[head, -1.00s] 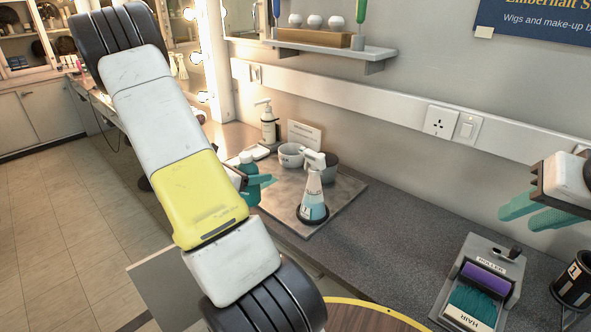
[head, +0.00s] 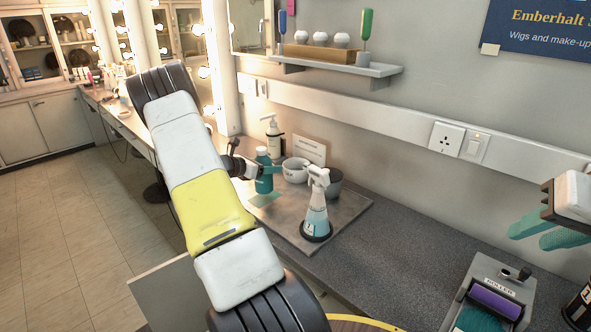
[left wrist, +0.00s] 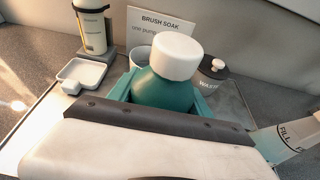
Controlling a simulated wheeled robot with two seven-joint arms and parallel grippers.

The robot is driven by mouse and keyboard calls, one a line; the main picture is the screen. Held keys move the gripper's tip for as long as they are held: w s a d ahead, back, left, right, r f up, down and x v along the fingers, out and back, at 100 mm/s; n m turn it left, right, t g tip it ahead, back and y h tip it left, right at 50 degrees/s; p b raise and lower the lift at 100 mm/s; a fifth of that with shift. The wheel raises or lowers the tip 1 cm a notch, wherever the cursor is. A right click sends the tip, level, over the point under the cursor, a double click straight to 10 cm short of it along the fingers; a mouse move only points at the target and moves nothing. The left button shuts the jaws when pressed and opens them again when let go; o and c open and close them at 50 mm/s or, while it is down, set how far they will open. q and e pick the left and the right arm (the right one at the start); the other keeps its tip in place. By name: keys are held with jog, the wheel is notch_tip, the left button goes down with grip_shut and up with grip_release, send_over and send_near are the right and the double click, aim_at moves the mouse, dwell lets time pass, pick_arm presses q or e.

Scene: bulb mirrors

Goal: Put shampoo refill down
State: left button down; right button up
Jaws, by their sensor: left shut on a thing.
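The shampoo refill is a teal bottle with a white cap (head: 263,174), upright at the left part of the grey tray (head: 345,212). In the left wrist view the bottle (left wrist: 165,90) stands between my teal fingers. My left gripper (head: 268,170) is shut on it. I cannot tell whether the base touches the tray. My right gripper (head: 540,229) is at the right edge, fingers apart and empty.
A spray bottle (head: 317,210) stands on the tray's front part. Bowls (head: 296,170), a pump bottle (head: 273,138) and a brush soak card (left wrist: 160,22) are behind. A small white dish (left wrist: 82,74) lies beside them. A roller box (head: 492,298) is at the right; the counter between is clear.

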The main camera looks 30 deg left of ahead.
pick_arm(q)
jog(key=shift+w+f, duration=0.15)
jog(key=shift+f, duration=1.55)
jog(key=shift+f, duration=0.1)
jog(key=shift+c, duration=2.3)
grip_release()
jog(key=shift+f, duration=0.1)
jog(key=shift+s+a+r, duration=0.15)
jog(key=shift+s+r, duration=0.05)
jog(key=shift+r, duration=0.05)
jog(key=v, duration=1.1)
jog(key=shift+s, duration=0.3)
jog(key=shift+r, duration=0.1)
